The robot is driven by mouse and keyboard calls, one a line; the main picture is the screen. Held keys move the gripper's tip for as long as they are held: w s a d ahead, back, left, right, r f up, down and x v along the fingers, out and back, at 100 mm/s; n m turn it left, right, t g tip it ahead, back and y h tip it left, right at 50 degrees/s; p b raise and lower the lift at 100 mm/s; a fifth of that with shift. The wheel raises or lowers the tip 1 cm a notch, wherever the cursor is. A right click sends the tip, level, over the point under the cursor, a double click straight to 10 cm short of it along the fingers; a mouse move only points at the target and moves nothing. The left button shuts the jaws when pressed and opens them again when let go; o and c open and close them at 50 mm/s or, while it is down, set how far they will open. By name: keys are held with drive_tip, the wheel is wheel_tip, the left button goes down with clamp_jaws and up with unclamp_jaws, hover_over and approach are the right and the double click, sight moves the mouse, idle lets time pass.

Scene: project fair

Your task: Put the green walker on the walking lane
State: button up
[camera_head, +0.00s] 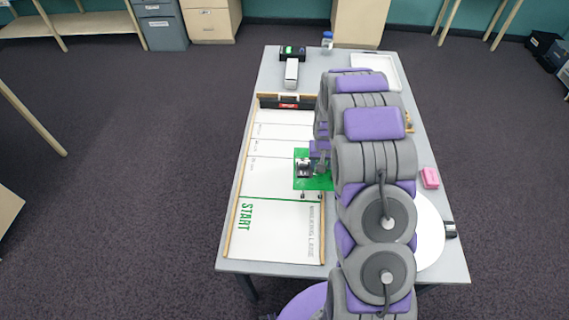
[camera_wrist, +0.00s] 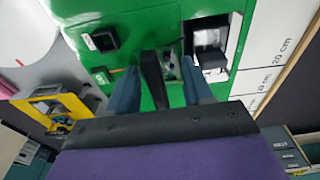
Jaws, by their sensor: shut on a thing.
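The green walker (camera_head: 301,184) is a flat green body with dark parts on top and small legs below its near edge. In the head view it is over the right part of the white walking lane (camera_head: 270,215), beyond the green START line. I cannot tell whether its feet touch the lane. My gripper (camera_head: 319,160) is shut on the walker from above. In the wrist view the green body (camera_wrist: 140,20) fills the top middle, with my fingers (camera_wrist: 160,88) around a dark part at its centre. The lane's centimetre marks (camera_wrist: 280,50) show on the right.
Wooden rails edge the lane, with a dark end wall (camera_head: 288,102) at its far end. A white tray (camera_head: 392,68), pink block (camera_head: 430,178), white round plate (camera_head: 430,235) and blue-capped bottle (camera_head: 327,40) are on the table. A yellow device (camera_wrist: 50,105) shows in the wrist view.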

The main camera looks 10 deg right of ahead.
drive_tip(key=shift+w+d, duration=0.3)
drive_tip(key=shift+d, duration=0.25)
drive_tip(key=shift+w, duration=0.1)
drive_tip(key=a+f+b, duration=0.2)
drive_tip(key=a, duration=0.6)
drive_tip(key=w+a+f+b, duration=0.1)
drive_tip(key=a+f, duration=0.1)
drive_tip(key=a, duration=0.5)
drive_tip(key=shift+w+a+f+b, duration=0.15)
drive_tip(key=shift+a+f+b, duration=0.2)
drive_tip(key=shift+f+b, duration=0.05)
drive_tip(key=shift+f, duration=0.1)
drive_tip(key=o, duration=1.2)
drive_tip(key=shift+c, duration=0.2)
